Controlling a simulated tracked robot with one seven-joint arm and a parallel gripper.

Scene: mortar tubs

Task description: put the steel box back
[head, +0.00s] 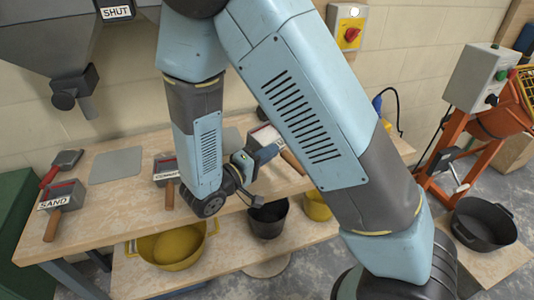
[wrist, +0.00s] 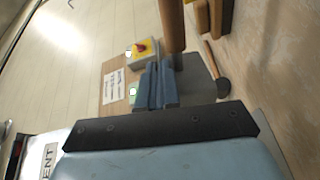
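Three grey steel boxes with wooden handles are on the bench in the head view. The box marked SAND (head: 62,190) is at the left and the partly covered box with a label starting CEM (head: 166,164) is in the middle. A third box (head: 268,135), its white label unreadable, is behind my gripper (head: 262,154), with its handle (head: 292,162) pointing forward right. In the wrist view my gripper's blue fingers (wrist: 157,85) look close together. A wooden handle (wrist: 171,25) ends near their tips. I cannot tell whether they touch or grip it.
A grey plate (head: 116,165) and a red-handled scoop (head: 62,165) lie at the bench's left. Below are a yellow tub (head: 171,248), a black bucket (head: 268,219) and another yellow bucket (head: 317,206). An orange mixer (head: 500,118) and a black tub (head: 485,222) are at the right.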

